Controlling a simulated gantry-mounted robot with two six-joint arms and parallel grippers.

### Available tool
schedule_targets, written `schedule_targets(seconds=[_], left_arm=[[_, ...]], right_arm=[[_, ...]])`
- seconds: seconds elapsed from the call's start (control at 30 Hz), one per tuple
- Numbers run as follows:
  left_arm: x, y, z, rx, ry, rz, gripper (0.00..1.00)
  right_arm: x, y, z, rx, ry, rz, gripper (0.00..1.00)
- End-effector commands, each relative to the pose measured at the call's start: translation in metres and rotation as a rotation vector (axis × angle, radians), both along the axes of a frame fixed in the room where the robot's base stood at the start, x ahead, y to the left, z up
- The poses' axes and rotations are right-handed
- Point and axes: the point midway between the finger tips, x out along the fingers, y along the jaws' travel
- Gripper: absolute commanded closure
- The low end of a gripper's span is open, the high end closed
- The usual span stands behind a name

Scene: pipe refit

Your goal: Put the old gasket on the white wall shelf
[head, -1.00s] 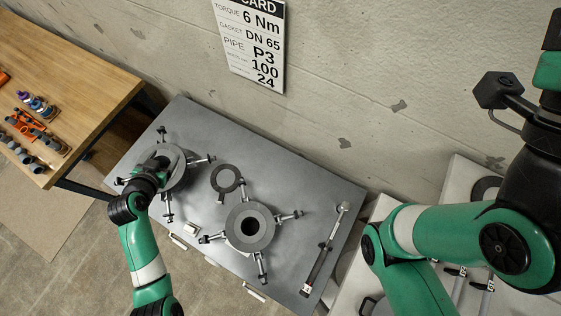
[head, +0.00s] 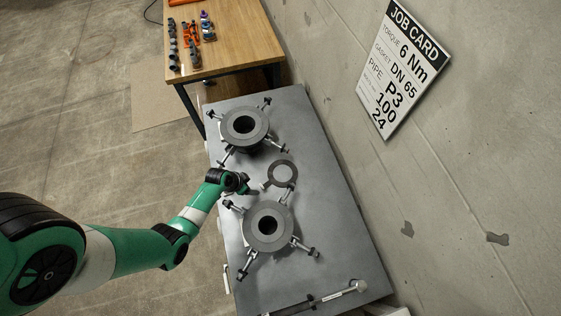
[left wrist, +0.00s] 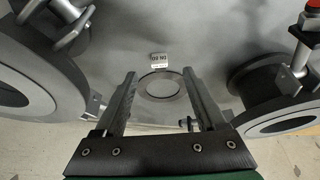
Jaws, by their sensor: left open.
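The old gasket (head: 294,168) is a flat dark grey ring lying on the metal table between two flanged pipe ends. It also shows in the left wrist view, ahead between the fingers, with a small pale label (left wrist: 159,57) whose text is hard to read. My left gripper (head: 243,183) is beside the gasket on its left. In the left wrist view its fingers (left wrist: 158,74) are open with nothing between them, apart from the gasket. My right gripper is not in view. I cannot make out the white wall shelf in these frames.
One flange (head: 230,124) with splayed clamp bolts stands behind the gasket and another (head: 252,232) in front, close to my left gripper. A long wrench-like tool (head: 335,296) lies at the near end of the metal table (head: 330,205). A wooden bench (head: 238,45) holds small parts.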

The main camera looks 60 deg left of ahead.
Motion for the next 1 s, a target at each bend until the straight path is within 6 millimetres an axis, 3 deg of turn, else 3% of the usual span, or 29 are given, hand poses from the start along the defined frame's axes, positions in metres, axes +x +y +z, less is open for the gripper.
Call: schedule_targets(seconds=[0.03, 0.07, 0.37, 0.67, 0.93, 1.0], left_arm=[[0.004, 0.001, -0.018, 0.001, -0.001, -0.001, 0.28], [0.006, 0.001, -0.022, 0.001, -0.002, -0.001, 0.28], [0.014, 0.002, -0.033, 0.001, -0.001, -0.001, 0.28], [0.034, 0.003, -0.076, 0.0, 0.0, -0.001, 0.28], [0.037, 0.003, -0.077, 0.001, -0.001, -0.001, 0.28], [0.036, 0.003, -0.077, 0.001, -0.001, -0.001, 0.36]], right_arm=[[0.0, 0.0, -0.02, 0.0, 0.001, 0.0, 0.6], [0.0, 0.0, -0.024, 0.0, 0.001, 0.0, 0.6], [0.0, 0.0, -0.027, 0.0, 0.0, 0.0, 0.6], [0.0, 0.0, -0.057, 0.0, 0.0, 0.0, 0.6], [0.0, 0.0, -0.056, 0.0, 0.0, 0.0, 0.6], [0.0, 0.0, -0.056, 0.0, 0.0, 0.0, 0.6]])
